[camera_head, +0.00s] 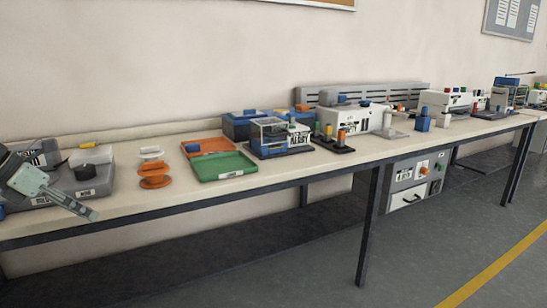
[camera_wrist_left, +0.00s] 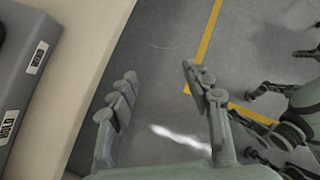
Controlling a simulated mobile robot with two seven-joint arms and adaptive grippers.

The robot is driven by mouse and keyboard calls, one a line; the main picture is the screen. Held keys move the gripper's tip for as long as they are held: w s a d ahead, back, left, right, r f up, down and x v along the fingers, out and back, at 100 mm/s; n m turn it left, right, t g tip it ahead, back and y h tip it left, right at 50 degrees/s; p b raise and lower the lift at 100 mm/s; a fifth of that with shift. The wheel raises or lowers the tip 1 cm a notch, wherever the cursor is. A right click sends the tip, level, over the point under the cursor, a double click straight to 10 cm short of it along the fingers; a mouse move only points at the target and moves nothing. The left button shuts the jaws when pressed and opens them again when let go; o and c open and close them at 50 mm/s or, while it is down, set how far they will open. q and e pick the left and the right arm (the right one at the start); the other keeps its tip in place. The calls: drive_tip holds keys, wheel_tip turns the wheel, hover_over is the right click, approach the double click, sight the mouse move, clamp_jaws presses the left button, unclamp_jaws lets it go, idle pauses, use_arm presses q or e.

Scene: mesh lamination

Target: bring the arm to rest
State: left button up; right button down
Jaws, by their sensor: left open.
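My left gripper (camera_head: 82,207) comes in from the left edge in the head view, over the front edge of the long bench (camera_head: 300,170). It also shows in the left wrist view (camera_wrist_left: 160,95), where its two fingers stand apart with only grey floor between them. It is open and empty. Beside it in the head view is a grey machine (camera_head: 92,186) with a white block and a yellow knob on top. My right gripper is not in the head view.
Orange discs (camera_head: 154,176), a green tray (camera_head: 222,166) and an orange tray (camera_head: 207,145) lie right of my gripper. Several devices line the bench further right. The floor in front is open, with a yellow line (camera_head: 490,270).

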use_arm(q)
drive_tip(key=s+a+f+n+t+y, duration=0.2)
drive_tip(key=s+f+n, duration=0.1)
drive_tip(key=f+n, duration=0.5)
drive_tip(key=s+a+f+n+t+y, duration=0.2)
drive_tip(key=a+f+n+t, duration=0.1)
drive_tip(key=f+n, duration=0.45)
drive_tip(key=s+a+f+n+t+y, duration=0.2)
drive_tip(key=s+f+n+y, duration=0.1)
drive_tip(key=f+n, duration=0.5)
drive_tip(key=s+d+f+n+g+y, duration=0.1)
drive_tip(key=s+d+f+n+g, duration=0.2)
drive_tip(key=s+d+f+n, duration=0.45)
drive_tip(key=s+d+f+n+g+y, duration=0.1)
drive_tip(key=s+d+f+n+g, duration=0.3)
drive_tip(key=f, duration=0.7)
drive_tip(key=s+d+f+n+g+h, duration=0.1)
drive_tip(key=s+d+f+n, duration=0.1)
drive_tip(key=s+d, duration=0.2)
drive_tip(key=s+d+f+n+g+h, duration=0.1)
drive_tip(key=s+d+f+n, duration=0.1)
drive_tip(key=d, duration=0.9)
drive_tip(key=shift+s+g+h, duration=0.3)
drive_tip(key=shift+s, duration=0.55)
